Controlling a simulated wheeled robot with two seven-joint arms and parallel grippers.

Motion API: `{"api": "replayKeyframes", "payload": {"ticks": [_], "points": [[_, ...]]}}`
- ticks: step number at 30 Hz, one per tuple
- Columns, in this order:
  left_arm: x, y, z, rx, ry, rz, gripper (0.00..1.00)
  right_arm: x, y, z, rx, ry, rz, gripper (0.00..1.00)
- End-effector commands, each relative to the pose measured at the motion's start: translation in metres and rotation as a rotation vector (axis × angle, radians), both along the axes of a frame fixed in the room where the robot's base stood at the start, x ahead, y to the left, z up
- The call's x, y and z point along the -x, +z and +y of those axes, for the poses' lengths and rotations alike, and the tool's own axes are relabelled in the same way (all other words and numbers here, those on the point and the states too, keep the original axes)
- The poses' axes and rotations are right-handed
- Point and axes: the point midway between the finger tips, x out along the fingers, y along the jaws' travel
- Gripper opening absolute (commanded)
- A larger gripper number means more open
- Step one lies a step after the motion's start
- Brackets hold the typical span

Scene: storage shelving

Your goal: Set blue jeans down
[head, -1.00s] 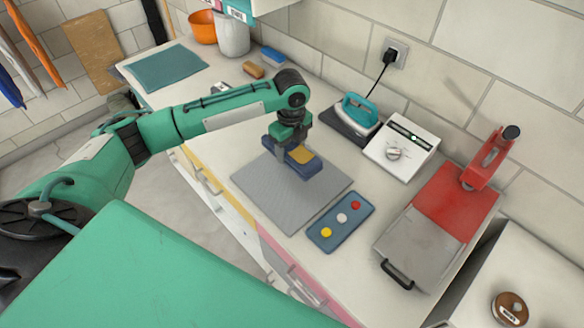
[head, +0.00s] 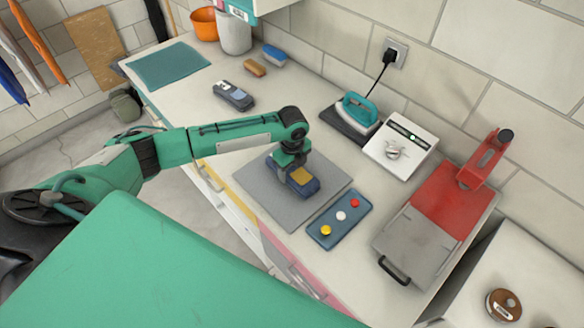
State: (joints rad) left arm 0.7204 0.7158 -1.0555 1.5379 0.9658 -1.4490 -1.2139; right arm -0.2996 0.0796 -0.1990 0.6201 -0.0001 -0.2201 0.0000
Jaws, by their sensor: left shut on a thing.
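The blue jeans (head: 310,187) are a small folded dark-blue bundle with a yellow-tan patch on top. My left gripper (head: 291,170) points down and is shut on the bundle. It holds the jeans over the middle of a grey square mat (head: 262,194) on the white counter. The jeans are at or just above the mat; I cannot tell whether they touch it. The fingertips are mostly hidden by the wrist and the bundle. My right gripper is not in view.
A blue panel (head: 336,229) with coloured buttons lies right of the mat. Behind stand an iron (head: 358,112) and a white dial box (head: 400,147). A red-and-grey press (head: 445,206) is at right. A grey-blue folded item (head: 233,96) and a teal mat (head: 166,67) lie farther left.

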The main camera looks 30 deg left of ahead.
Motion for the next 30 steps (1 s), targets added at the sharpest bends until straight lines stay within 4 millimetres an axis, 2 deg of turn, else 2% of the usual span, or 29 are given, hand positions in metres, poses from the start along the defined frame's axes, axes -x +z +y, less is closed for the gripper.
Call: {"api": "replayKeyframes", "payload": {"ticks": [2, 3, 6, 14, 18, 23, 30], "points": [[0.000, -0.002, 0.000, 0.000, 0.000, -0.001, 0.26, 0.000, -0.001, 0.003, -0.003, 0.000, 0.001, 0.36], [0.000, -0.003, 0.000, 0.000, 0.000, 0.000, 0.64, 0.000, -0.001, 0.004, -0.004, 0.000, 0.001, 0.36], [0.000, -0.002, 0.000, 0.000, 0.000, 0.000, 0.81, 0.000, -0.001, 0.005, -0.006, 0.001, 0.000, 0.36], [0.000, -0.002, 0.000, 0.000, 0.000, 0.000, 0.81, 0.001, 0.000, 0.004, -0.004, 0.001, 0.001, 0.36], [-0.001, 0.006, 0.001, 0.000, 0.000, -0.003, 0.81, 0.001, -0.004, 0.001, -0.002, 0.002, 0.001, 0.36], [-0.002, 0.032, 0.000, 0.002, -0.001, -0.005, 0.81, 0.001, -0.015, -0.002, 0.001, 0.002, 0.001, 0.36], [-0.002, 0.085, 0.000, 0.002, 0.000, -0.005, 0.81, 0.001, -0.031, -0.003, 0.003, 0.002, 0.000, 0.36]]}}
